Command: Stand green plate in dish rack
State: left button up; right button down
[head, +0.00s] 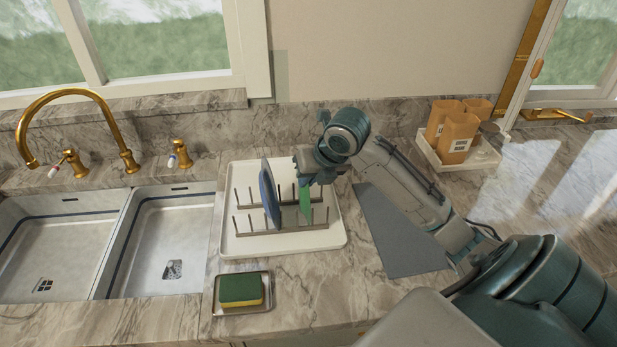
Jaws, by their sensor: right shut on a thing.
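The dish rack (285,243) is a white tray with two rows of upright pegs on the counter right of the sink. A blue plate (267,194) stands on edge between its pegs. The green plate (305,202) shows as a narrow green sliver, on edge and upright, just right of the blue plate among the pegs. My right gripper (309,176) reaches in from the right and is shut on the green plate's upper part. The gripper and wrist hide much of the plate's top. Whether its lower edge touches the rack is unclear. My left gripper is not in view.
A green-and-yellow sponge (240,289) lies on a small tray in front of the rack. A grey mat (398,230) lies under my right arm. Orange containers (457,135) stand on a white tray at the back right. A double sink (159,240) with a gold faucet (104,118) is at left.

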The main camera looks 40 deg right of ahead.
dwell(0.3)
jog(key=c, duration=1.5)
grip_release()
jog(key=shift+r, duration=0.1)
jog(key=a+b+v, duration=0.1)
jog(key=b+v, duration=0.1)
jog(key=v, duration=0.8)
jog(key=shift+s+d+r+b, duration=0.2)
jog(key=shift+d+r+b, duration=0.15)
jog(key=shift+d, duration=0.1)
jog(key=shift+f, duration=0.1)
